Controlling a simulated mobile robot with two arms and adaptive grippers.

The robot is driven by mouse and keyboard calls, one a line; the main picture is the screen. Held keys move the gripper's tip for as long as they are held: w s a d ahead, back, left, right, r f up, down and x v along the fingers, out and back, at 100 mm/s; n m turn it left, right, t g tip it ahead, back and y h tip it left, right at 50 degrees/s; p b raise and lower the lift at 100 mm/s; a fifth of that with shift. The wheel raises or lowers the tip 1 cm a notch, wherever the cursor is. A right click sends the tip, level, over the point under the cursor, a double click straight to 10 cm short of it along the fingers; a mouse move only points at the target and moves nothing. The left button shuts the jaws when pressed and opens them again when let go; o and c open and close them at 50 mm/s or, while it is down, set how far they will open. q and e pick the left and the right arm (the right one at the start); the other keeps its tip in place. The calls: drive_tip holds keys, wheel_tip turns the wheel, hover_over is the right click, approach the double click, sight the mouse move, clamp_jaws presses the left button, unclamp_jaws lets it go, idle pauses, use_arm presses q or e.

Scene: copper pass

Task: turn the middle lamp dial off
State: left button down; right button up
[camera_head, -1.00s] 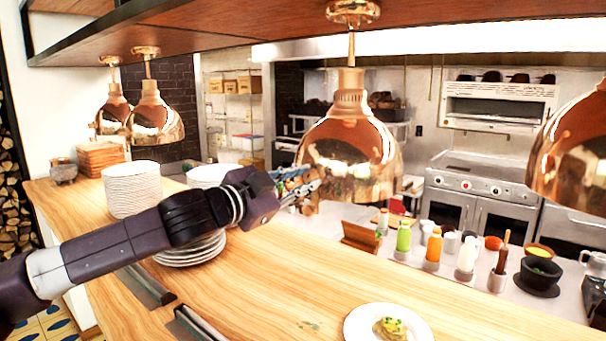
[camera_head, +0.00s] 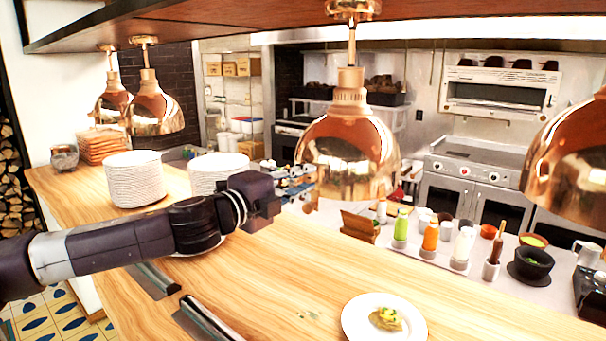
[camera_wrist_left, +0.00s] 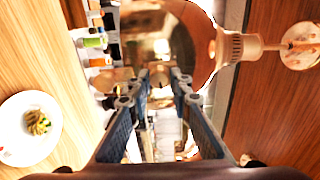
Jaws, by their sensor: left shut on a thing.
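The middle copper lamp (camera_head: 345,155) hangs from the shelf above the counter. It also shows large in the left wrist view (camera_wrist_left: 165,35). My left gripper (camera_head: 302,182) reaches in from the left to the lower left side of this shade. In the left wrist view, my left gripper (camera_wrist_left: 162,78) has its fingertips on both sides of a small copper-coloured dial (camera_wrist_left: 160,73) beside the shade and is shut on it. The fingers hide part of the dial, and its setting cannot be read. My right gripper is not in view.
Two copper lamps (camera_head: 153,108) hang at the left and another (camera_head: 572,160) at the right. A plate with food (camera_head: 358,330) lies at the front. Bottles (camera_head: 431,235) stand behind the counter.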

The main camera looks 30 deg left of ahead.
sight(308, 177)
use_arm(q)
drive_tip(key=shift+m, duration=0.6)
drive_tip(key=shift+f+p, duration=0.1)
drive_tip(key=shift+p, duration=0.2)
drive_tip(key=c, duration=1.7)
unclamp_jaws()
drive_tip(key=shift+c, duration=0.2)
drive_tip(key=shift+s+a+m, duration=0.1)
drive_tip(key=shift+s+m, duration=0.2)
drive_tip(key=shift+s, duration=0.3)
drive_tip(key=shift+s+r, duration=0.2)
drive_tip(key=shift+s, duration=1.1)
drive_tip(key=shift+s+a, duration=0.15)
drive_tip(key=shift+s, duration=1.7)
